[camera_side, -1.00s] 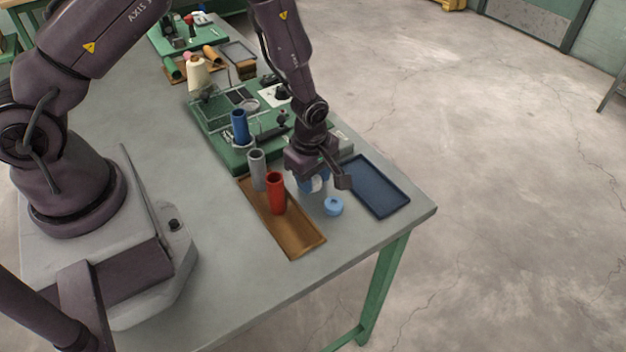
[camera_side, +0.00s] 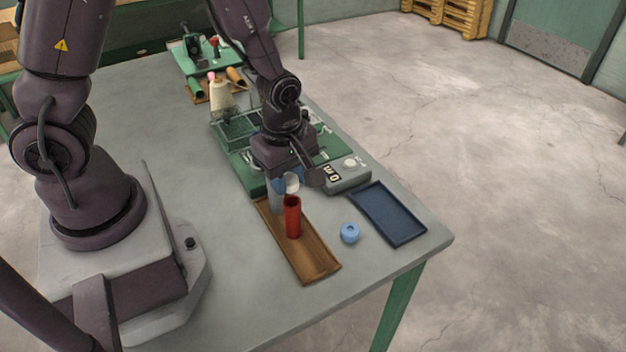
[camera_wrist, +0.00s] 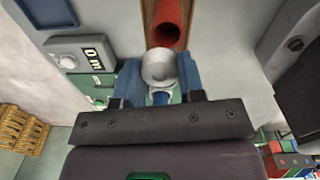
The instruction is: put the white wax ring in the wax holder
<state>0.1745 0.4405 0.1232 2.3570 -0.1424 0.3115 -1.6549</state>
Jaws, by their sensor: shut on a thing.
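The white wax ring (camera_side: 291,183) is held between the blue fingertips of my gripper (camera_side: 287,185), above the table near the front edge of the green machine (camera_side: 247,177). In the wrist view the ring (camera_wrist: 159,68) shows pale and shiny between the two blue fingers of my gripper (camera_wrist: 158,80). The gripper is shut on it. I cannot make out the wax holder; my gripper and wrist cover much of the machine in the side view.
A grey box with a display (camera_side: 348,175) adjoins the machine.

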